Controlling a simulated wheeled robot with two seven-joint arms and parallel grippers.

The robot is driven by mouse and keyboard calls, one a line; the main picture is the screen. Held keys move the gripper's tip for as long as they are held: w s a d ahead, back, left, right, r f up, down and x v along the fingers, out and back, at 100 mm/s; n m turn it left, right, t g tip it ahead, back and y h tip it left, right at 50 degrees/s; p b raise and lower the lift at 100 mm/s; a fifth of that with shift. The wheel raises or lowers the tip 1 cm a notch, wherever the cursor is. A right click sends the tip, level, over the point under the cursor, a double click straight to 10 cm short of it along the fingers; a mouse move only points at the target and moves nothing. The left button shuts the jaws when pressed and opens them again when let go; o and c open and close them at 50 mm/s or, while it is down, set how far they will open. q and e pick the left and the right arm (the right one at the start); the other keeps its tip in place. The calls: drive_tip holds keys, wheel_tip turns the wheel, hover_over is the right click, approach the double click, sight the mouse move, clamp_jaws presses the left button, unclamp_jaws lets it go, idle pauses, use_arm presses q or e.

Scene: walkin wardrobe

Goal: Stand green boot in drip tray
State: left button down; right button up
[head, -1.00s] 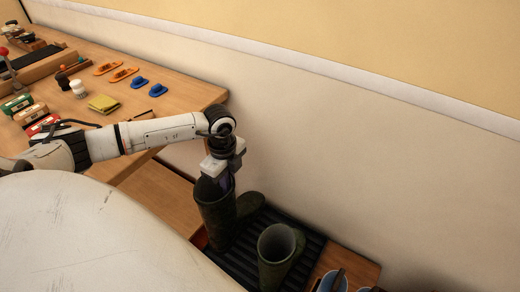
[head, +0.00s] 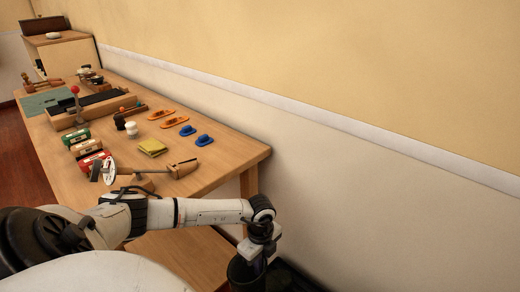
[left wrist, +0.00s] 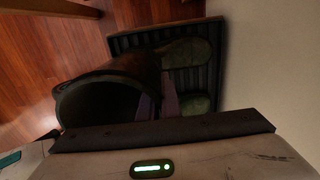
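A dark green boot (left wrist: 101,107) shows in the left wrist view with its wide opening towards the camera. Its dark shaft top (head: 240,275) is at the bottom of the head view, mostly cut off. My left gripper (left wrist: 158,104) is at its rim, with one finger inside the opening and one outside, shut on the boot wall. The black ridged drip tray (left wrist: 214,60) lies below and beside the boot. Two greenish boot toes (left wrist: 185,52) show over the tray; which belongs to the held boot I cannot tell. Whether its sole touches the tray is hidden. My right gripper is not in view.
A pale wall (head: 380,200) stands close on the right. Reddish wood floor (left wrist: 50,60) lies beside the tray.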

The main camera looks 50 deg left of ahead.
use_arm(q)
drive_tip(key=c, duration=2)
unclamp_jaws()
drive_tip(key=shift+f, duration=0.1)
wheel_tip(320, 180, up, 11)
drive_tip(key=shift+f+p, duration=0.1)
drive_tip(key=shift+p, duration=0.95)
drive_tip(key=shift+r, duration=0.8)
